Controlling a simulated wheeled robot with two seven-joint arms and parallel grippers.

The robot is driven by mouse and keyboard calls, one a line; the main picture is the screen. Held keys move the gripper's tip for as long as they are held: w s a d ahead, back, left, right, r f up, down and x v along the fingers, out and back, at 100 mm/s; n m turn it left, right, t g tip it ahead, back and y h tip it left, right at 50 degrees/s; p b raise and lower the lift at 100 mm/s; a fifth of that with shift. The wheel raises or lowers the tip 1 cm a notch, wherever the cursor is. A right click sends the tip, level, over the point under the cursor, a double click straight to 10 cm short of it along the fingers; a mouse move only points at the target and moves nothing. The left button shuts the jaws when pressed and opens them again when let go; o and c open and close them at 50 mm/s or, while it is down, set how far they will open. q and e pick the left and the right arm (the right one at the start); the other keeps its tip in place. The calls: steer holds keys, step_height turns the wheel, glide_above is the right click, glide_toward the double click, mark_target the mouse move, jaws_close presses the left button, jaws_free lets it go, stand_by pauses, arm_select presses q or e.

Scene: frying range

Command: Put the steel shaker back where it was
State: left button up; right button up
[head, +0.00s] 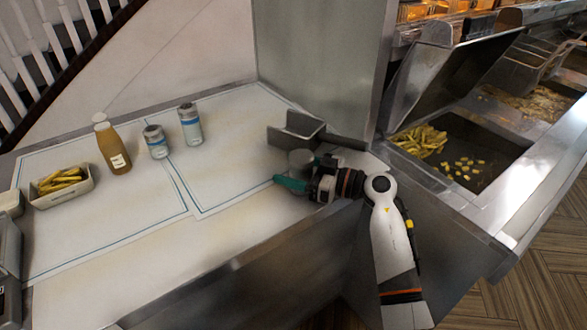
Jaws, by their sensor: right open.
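A short grey steel cylinder, which looks like the steel shaker (301,158), stands at the right end of the counter, just in front of a steel holder (298,128). My right gripper (306,173), with teal fingertips, is open right at the cylinder, on its near side. The fingers partly hide the cylinder's lower part, and I cannot tell whether they touch it. My left gripper is not in view.
Two blue-banded containers (156,142) (190,124), a sauce bottle (113,146) and a tray of fries (62,190) stand on the left of the counter. White mats (228,165) leave its middle clear. A fry bin (470,130) lies right, beyond a steel panel.

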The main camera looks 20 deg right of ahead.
steer(key=v, duration=1.2)
steer(key=shift+r+b, duration=0.15)
steer(key=shift+b, duration=0.25)
